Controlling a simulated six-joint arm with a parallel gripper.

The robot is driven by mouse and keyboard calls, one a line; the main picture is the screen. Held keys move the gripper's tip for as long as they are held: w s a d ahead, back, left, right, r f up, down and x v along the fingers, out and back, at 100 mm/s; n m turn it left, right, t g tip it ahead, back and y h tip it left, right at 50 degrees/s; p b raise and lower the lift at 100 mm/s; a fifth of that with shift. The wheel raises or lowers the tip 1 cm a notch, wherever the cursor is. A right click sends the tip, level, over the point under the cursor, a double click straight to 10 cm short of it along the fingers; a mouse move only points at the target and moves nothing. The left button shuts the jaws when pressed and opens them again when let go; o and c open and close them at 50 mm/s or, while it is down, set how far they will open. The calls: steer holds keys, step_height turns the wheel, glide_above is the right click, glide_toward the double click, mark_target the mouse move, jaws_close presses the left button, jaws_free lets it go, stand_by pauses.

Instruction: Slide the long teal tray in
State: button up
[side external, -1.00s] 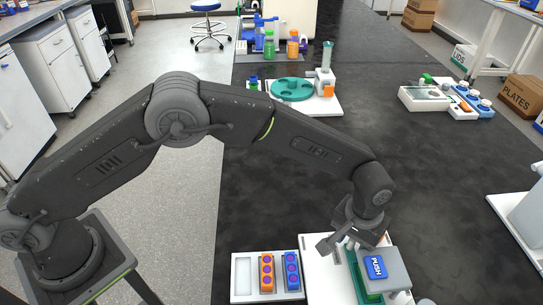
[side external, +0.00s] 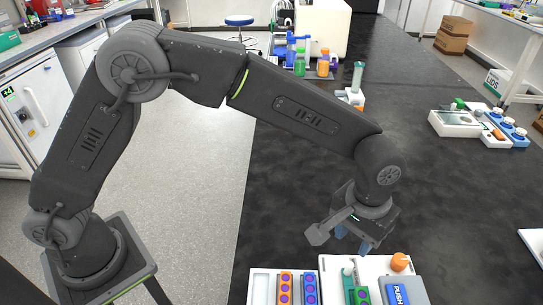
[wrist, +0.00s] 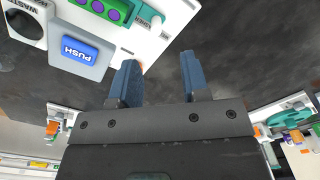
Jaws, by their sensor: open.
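The long teal tray (side external: 349,289) shows only in part at the bottom of the side view, on a white station beside the blue PUSH block (side external: 398,293). A green rack (side external: 362,297) with purple circles is at the tray. My gripper (side external: 353,241) is open and empty, above and behind the station. In the wrist view my gripper (wrist: 159,60) has its two blue fingers apart, over dark bench, clear of the knob.
An orange knob (side external: 400,262) stands on the station's back edge. Orange and blue racks (side external: 285,288) sit in a white holder to the left. The wrist view shows a round WASTE opening (wrist: 24,22).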

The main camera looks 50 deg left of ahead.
steer(key=s+a+r+t, duration=0.1)
steer(key=s+a+r, duration=0.1)
steer(key=a+r, duration=0.3)
steer(key=s+a+r+m+t, duration=0.1)
steer(key=s+a+r, duration=0.2)
steer(key=a+r, duration=0.3)
steer(key=shift+s+a+r+h, duration=0.15)
steer(key=shift+s+a+h, duration=0.2)
steer(key=shift+a, duration=2.15)
steer(key=shift+w, duration=0.1)
steer(key=n+g, duration=0.1)
steer(key=g, duration=0.1)
glide_above(350, 264)
step_height(350, 264, down, 8)
step_height(350, 264, down, 14)
steer(key=shift+r, duration=0.2)
